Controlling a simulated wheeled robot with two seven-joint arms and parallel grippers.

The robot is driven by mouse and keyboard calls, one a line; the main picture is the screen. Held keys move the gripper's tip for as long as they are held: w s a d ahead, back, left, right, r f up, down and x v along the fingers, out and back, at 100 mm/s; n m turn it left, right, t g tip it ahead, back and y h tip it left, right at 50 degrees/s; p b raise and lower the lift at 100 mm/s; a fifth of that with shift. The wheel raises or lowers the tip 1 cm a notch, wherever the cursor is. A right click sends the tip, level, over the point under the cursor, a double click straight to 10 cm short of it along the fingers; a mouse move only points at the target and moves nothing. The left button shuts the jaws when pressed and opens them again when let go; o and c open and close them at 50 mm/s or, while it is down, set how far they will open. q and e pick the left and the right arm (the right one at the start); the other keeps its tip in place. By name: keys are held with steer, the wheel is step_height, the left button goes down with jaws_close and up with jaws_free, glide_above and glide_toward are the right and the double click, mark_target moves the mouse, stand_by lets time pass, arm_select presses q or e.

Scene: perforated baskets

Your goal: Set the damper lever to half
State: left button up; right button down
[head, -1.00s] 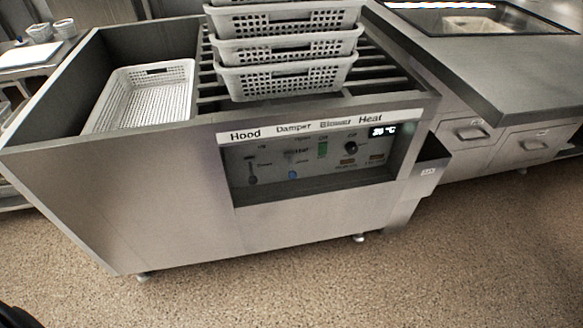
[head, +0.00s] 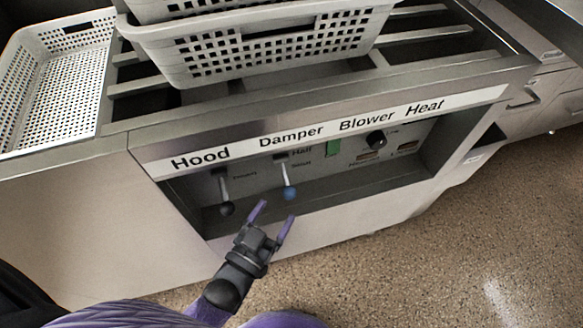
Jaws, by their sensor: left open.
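The damper lever (head: 289,193) has a thin pale stem and a blue knob. It hangs down from its slot under the word Damper, on the recessed panel (head: 330,175). Small labels beside the slot are hard to read; the upper one looks like Half. My left gripper (head: 275,212) has its purple fingers spread and empty. In the picture it is just below and slightly left of the blue knob, apparently apart from it. My right gripper is not in view.
The hood lever (head: 227,208) with a black knob hangs just left of the damper lever. A green switch (head: 333,148) and a black heat knob (head: 376,140) sit to the right. Perforated baskets (head: 250,50) are stacked on the rails above; another basket (head: 60,90) stands left.

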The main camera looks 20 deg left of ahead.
mark_target(291, 190)
arm_select(q)
steer(key=w, duration=0.2)
steer(key=w+d+b, duration=0.1)
steer(key=w, duration=0.1)
steer(key=w+b, duration=0.1)
steer(key=w, duration=0.2)
steer(key=shift+d+f, duration=0.2)
steer(key=shift+d, duration=0.1)
steer(key=shift+w+d+r+b, duration=0.1)
steer(key=shift+w+b, duration=0.25)
steer(key=shift+w, duration=0.15)
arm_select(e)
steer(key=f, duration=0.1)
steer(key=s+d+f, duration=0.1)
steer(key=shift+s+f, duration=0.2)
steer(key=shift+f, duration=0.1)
arm_select(q)
steer(key=c, duration=0.9)
jaws_close()
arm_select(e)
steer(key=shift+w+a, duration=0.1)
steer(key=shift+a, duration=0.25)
arm_select(q)
steer(key=shift+r, duration=0.1)
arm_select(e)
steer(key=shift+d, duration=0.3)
